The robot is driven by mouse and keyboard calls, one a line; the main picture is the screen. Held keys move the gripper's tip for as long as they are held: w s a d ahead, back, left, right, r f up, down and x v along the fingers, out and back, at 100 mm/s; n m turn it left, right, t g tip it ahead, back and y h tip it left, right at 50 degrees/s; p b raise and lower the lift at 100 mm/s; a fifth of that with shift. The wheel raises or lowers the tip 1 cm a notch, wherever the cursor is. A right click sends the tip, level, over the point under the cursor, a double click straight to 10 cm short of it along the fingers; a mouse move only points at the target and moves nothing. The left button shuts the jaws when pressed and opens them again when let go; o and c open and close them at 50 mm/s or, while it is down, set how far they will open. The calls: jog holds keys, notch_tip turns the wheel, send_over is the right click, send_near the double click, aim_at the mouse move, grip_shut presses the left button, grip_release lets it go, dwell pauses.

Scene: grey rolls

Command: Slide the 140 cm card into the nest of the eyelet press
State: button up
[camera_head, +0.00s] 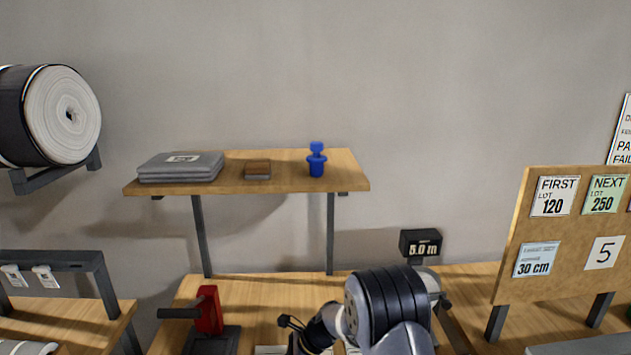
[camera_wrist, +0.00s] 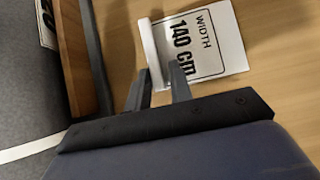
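The white card (camera_wrist: 205,45) reads "WIDTH 140 cm" and lies over the wooden bench top in the wrist view, with a pale raised bar along its left side. My gripper (camera_wrist: 160,72) is in the wrist view, its two dark fingers apart. The lower end of the bar shows between the fingertips, and the right finger covers a little of the card. I see no clear grip on it. A red press with a dark lever (camera_head: 208,310), apparently the eyelet press, stands on the bench in the head view. Its nest cannot be made out. My arm hides part of the bench.
A shelf (camera_head: 285,178) above the bench holds folded grey cloth (camera_head: 181,167), a small block (camera_head: 257,170) and a blue object (camera_head: 316,160). A "5.0 m" display (camera_head: 421,243) stands behind my arm. A card board (camera_head: 570,235) is at the right.

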jog(key=shift+f, duration=0.1)
grip_shut()
jog(key=shift+r, duration=0.2)
dwell(0.3)
jog(key=shift+r, duration=0.1)
